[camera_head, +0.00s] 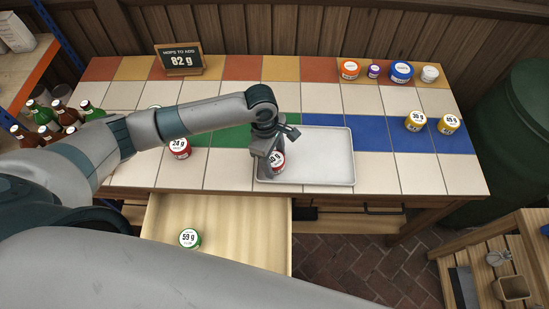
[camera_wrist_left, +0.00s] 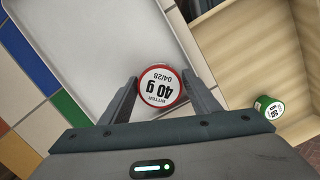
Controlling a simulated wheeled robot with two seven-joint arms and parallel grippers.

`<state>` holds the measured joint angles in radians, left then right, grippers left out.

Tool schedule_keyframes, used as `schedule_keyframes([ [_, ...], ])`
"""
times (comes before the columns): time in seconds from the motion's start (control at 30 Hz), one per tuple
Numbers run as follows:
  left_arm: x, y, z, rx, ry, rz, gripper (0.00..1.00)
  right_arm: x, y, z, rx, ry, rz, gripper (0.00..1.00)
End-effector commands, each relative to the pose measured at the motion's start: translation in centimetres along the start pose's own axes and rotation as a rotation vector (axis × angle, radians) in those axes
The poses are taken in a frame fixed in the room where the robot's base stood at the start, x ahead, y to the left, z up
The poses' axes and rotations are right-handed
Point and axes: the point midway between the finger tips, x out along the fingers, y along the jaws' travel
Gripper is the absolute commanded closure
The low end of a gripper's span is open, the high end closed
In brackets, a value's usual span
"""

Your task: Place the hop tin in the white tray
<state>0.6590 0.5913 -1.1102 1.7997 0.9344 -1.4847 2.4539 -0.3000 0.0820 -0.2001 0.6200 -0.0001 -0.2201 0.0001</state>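A red-rimmed hop tin with a white "40 g" lid (camera_head: 278,160) is at the left end of the white tray (camera_head: 330,178). My left gripper (camera_head: 268,154) comes down over this tin. In the left wrist view the tin (camera_wrist_left: 160,88) sits between the two fingers (camera_wrist_left: 160,82), which look shut on its sides. I cannot tell whether its base touches the tray floor. The tray otherwise looks empty. My right gripper is not in view.
Another red tin (camera_head: 180,148), marked 24 g, stands left of the tray. A green 59 g tin (camera_head: 190,238) lies in the open drawer (camera_head: 240,235). Two yellow tins (camera_head: 415,121) stand at right, several more at the back right. A sign (camera_head: 180,59) reads 82 g.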

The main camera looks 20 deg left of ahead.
Motion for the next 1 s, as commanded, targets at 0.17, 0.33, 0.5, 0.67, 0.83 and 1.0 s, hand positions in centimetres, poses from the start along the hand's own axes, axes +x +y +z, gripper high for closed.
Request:
schedule_keyframes([
  [0.17,0.0,0.0,0.0,0.0,0.0,0.0,0.44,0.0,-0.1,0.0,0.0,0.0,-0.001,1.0],
  [0.33,-0.5,0.1,0.0,0.001,0.0,0.002,0.44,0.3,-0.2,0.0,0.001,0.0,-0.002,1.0],
  [0.5,-2.0,0.1,0.0,0.001,-0.001,0.003,0.44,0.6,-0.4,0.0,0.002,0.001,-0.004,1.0],
  [0.67,-4.5,0.1,0.0,0.001,-0.001,0.004,0.44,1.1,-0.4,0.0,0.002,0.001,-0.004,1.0],
  [0.83,-7.7,0.1,0.0,0.002,0.0,0.003,0.44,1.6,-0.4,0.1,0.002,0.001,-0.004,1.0],
  [1.0,-10.3,0.1,0.0,0.0,0.0,0.004,0.44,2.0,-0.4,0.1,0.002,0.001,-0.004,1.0],
])
